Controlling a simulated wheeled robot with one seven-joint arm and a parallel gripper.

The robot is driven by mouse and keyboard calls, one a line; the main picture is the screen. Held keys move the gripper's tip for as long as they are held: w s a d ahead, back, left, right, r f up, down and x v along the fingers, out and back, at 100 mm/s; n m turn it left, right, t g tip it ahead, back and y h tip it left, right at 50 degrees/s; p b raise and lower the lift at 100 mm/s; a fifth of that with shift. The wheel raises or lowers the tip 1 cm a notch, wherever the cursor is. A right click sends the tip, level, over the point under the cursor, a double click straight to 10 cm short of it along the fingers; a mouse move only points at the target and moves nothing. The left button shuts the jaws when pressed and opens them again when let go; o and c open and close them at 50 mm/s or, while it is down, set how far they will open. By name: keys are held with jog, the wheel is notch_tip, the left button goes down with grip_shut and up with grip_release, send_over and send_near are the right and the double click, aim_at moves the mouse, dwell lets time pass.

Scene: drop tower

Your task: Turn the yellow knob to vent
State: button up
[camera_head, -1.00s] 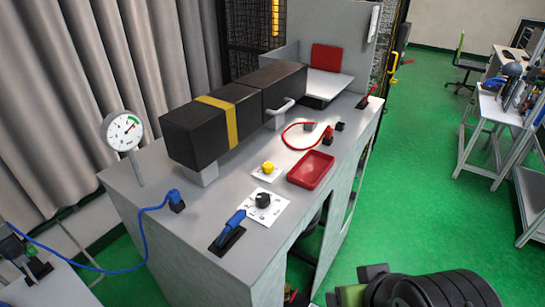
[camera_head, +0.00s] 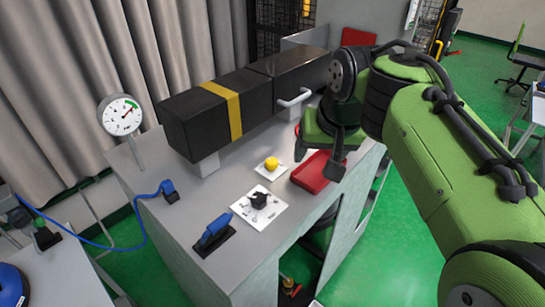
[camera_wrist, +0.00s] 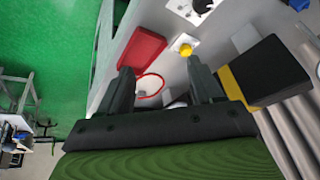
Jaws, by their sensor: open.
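The yellow knob (camera_head: 271,163) is small and round and sits on a white plate on the grey bench top. It also shows in the wrist view (camera_wrist: 185,50), just beyond the right fingertip. My gripper (camera_head: 318,160) is above the bench, to the right of the knob and by the red tray, apart from the knob. In the wrist view my gripper (camera_wrist: 160,68) has its two fingers spread with nothing held. The markings on the knob's plate are too small to read.
A black knob (camera_head: 259,200) on a white plate and a blue-handled lever (camera_head: 213,232) are nearer. A red tray (camera_head: 318,174) lies right. A black box with a yellow band (camera_head: 228,110) and a handle (camera_head: 294,97) stands behind. A dial gauge (camera_head: 121,115) is left.

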jog(key=w+a+f, duration=0.1)
jog(key=w+a, duration=0.3)
jog(key=w, duration=0.4)
jog(key=h, duration=0.1)
send_near(271, 160)
jog(key=b+x, duration=0.1)
jog(key=x, duration=0.7)
jog(key=shift+w+d+f, duration=0.1)
jog(key=shift+f, duration=0.15)
jog(key=c, duration=1)
